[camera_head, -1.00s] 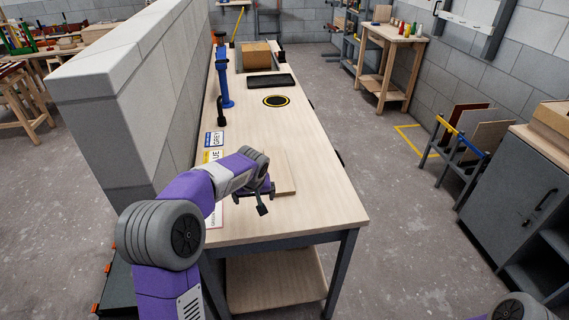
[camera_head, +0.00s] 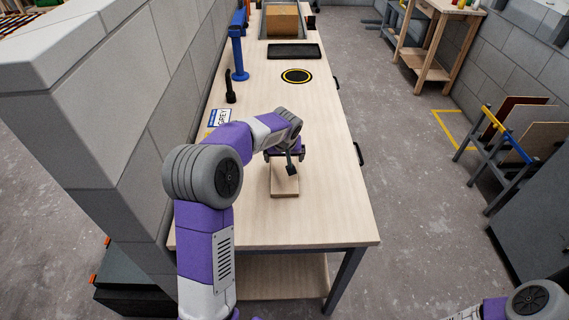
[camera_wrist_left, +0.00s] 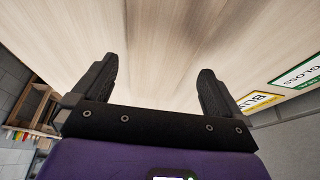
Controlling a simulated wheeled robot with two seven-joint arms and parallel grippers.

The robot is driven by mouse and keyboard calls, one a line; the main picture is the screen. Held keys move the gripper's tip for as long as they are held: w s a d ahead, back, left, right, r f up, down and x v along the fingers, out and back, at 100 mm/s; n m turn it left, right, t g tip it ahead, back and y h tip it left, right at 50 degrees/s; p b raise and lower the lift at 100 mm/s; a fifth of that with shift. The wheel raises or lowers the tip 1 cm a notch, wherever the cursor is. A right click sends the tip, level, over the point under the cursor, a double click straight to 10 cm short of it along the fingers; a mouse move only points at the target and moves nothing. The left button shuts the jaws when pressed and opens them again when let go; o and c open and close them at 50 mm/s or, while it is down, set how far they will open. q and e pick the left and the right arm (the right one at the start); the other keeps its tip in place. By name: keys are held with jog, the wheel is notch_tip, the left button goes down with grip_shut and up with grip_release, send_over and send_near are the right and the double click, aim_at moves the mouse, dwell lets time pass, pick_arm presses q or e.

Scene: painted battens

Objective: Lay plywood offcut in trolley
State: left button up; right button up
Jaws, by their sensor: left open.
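A pale plywood offcut (camera_head: 285,185) lies flat near the front of the long wooden workbench (camera_head: 330,215). My left gripper (camera_head: 288,165) is over its far part, partly hiding it. In the left wrist view the left gripper (camera_wrist_left: 160,82) has its fingers wide apart with nothing between them, facing a pale wood surface; I cannot tell whether this is offcut or bench. I cannot surely pick out the trolley; a dark box with orange fittings (camera_head: 132,278) stands at lower left, partly hidden. My right gripper is out of view.
A grey block wall (camera_head: 120,110) runs along the bench's left side. A blue post (camera_head: 238,55), a black-and-yellow disc (camera_head: 296,76) and a dark tray (camera_head: 294,51) stand farther back. A rack of boards (camera_head: 500,140) is at right. The bench's right half is clear.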

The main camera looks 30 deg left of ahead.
aim_at(284, 162)
pick_arm(q)
jog(key=x, duration=0.4)
jog(key=shift+s+b, duration=0.1)
jog(key=shift+b, duration=0.3)
jog(key=shift+r, duration=0.15)
jog(key=c, duration=1)
